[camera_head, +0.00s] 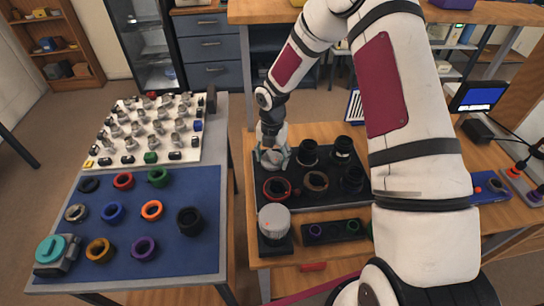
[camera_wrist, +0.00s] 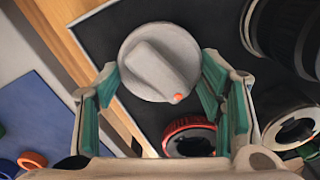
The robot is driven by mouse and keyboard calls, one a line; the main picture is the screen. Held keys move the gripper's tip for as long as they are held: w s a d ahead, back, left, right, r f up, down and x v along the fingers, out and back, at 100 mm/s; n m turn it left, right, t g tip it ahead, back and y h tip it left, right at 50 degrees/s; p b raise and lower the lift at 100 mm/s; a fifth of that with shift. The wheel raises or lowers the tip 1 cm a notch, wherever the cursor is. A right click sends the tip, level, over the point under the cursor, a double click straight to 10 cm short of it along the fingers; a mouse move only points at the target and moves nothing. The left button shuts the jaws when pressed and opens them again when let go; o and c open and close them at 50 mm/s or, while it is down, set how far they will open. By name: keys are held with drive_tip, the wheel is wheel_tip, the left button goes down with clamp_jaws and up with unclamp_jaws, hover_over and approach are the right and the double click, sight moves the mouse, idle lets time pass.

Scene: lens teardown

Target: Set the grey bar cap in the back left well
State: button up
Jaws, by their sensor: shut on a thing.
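The grey bar cap (camera_wrist: 160,62) is a round grey disc with a raised bar across it and a small orange mark. My gripper (camera_wrist: 161,78) is shut on it, with a green-padded finger at each side of the disc. In the head view my gripper (camera_head: 272,153) is over the back left part of the black tray (camera_head: 333,203), and the cap (camera_head: 271,160) shows small between its fingers. The back left well is hidden under the cap and gripper. I cannot tell whether the cap touches the tray.
A red ring (camera_head: 277,188) sits just in front of my gripper, and a brown ring (camera_head: 316,181) beside it. Black lens parts (camera_head: 308,152) stand to the right. A grey ridged knob (camera_head: 273,221) stands in front of the tray. A blue mat (camera_head: 187,255) with coloured rings lies left.

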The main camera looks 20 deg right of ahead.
drive_tip(key=shift+f, duration=0.25)
drive_tip(key=o, duration=1.2)
